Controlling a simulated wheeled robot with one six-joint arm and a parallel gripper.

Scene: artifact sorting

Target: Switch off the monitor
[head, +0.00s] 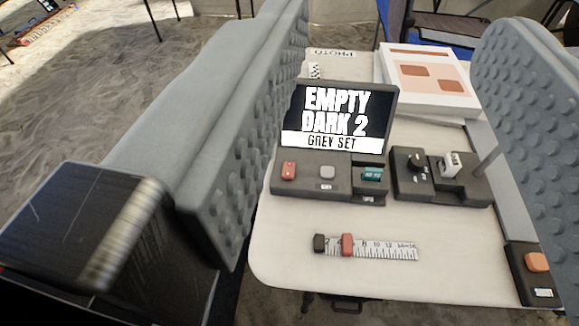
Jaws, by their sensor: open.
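The monitor (374,109) stands on the white table in the middle of the view. Its dark screen is lit and reads "EMPTY DARK 2" above a white band with "GREY SET". Its dark base (306,187) carries a red button (289,171), a grey button (327,172) and a teal block-like control (372,174) at the right. Small labels there are too small to read. My gripper (390,90) is open, with one studded grey finger on each side of the view. The monitor shows between the fingers, and nothing is held.
Right of the monitor is a dark control box (440,192) with a black knob and a white switch. A ruler slider (385,249) with a red marker lies in front. An orange button box (530,275) is at the right edge. A white panel (430,85) lies behind.

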